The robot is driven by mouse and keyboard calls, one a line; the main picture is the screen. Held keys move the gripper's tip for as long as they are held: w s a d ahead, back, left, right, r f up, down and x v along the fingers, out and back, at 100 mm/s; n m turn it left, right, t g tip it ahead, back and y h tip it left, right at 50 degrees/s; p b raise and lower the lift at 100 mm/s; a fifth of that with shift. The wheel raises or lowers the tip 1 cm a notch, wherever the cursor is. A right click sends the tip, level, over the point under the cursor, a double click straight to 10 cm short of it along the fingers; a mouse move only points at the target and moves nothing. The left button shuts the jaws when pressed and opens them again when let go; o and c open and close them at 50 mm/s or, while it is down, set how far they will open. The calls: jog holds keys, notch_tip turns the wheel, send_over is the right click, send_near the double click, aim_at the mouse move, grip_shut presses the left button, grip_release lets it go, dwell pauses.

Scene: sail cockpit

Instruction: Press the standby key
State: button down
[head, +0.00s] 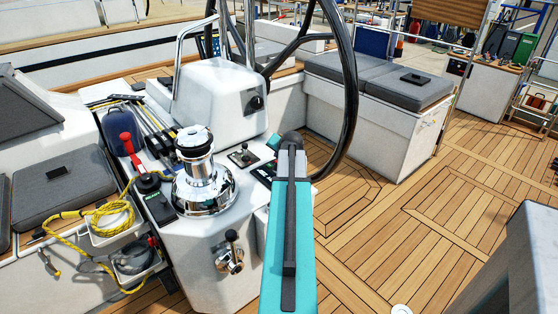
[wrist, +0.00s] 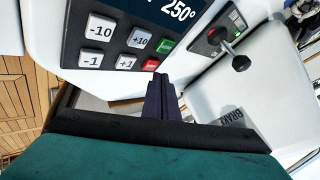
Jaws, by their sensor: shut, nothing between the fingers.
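The control panel with its keypad is in the wrist view, at upper left. It has grey keys marked -10, +10, -1 and +1, a green key (wrist: 166,46) and a red key (wrist: 150,65). The lettering on the red and green keys is too small to read, so I cannot tell for sure which is standby. A display (wrist: 180,10) above them reads 250°. My gripper (wrist: 160,79) is shut and empty. Its dark fingertips appear just below the red key; I cannot tell whether they touch it. In the head view my arm partly hides the panel.
Wooden deck (head: 400,230) at right is clear.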

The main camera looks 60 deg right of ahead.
jog(key=shift+r, duration=0.15)
notch_tip(320, 180, up, 5)
jog(key=p, duration=0.3)
dwell(0.7)
dwell(0.8)
